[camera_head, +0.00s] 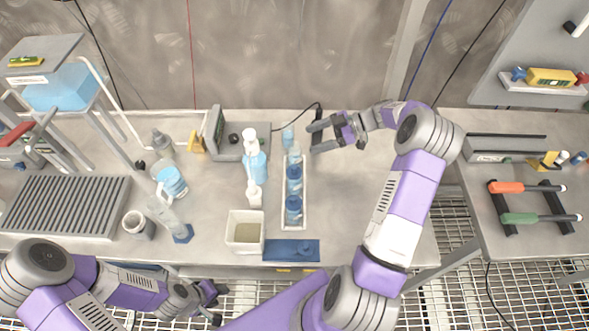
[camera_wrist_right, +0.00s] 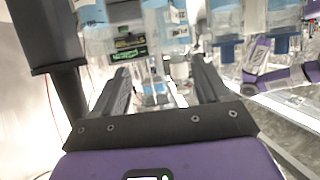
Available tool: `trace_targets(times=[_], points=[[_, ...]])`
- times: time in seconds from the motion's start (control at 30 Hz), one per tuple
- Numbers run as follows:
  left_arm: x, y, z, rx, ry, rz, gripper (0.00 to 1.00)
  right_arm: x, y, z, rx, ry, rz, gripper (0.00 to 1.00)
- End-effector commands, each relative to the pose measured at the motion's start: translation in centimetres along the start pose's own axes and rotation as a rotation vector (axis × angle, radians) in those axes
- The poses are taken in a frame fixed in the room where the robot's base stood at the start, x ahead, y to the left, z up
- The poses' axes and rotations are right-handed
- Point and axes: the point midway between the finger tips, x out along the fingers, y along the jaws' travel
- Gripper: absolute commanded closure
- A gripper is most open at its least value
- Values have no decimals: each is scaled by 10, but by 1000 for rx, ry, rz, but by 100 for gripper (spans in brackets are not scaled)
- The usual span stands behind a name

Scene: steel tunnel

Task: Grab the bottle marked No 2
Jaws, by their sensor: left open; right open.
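A white rack (camera_head: 282,218) on the bench holds a row of clear bottles with blue contents, among them a middle one (camera_head: 294,175) and a near one (camera_head: 293,206). A small blue-tinted bottle (camera_head: 288,138) stands just behind the rack. My right gripper (camera_head: 314,136) is open and empty, right of that small bottle, fingers pointing left. In the right wrist view, a clear bottle (camera_wrist_right: 154,88) shows beyond the gap between the fingers. I cannot read any number. My left gripper (camera_head: 210,302) is open and empty, low near the bench's front edge.
Glassware stands further left. The bench right of the rack is clear beneath my right arm.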

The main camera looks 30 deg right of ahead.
Motion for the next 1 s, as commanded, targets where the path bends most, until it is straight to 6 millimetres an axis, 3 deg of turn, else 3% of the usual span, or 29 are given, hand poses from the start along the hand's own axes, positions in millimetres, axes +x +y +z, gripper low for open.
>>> trace_targets(times=[0.03, 0.2, 0.53, 0.8, 1.0], points=[[13, -5, -1, 0, 1, 0, 57, 5, 0, 12, -1, 0, 0, 25], [22, -8, -1, 1, 1, 0, 57, 10, 0, 22, -1, 0, 0, 25], [25, -9, -2, 1, 1, 0, 57, 41, -2, 22, -1, 0, -2, 25], [28, -10, -2, 1, 1, 0, 57, 79, -6, 24, -1, 1, -2, 25], [28, -10, -2, 1, 1, 0, 57, 85, -6, 24, -1, 0, 1, 25]])
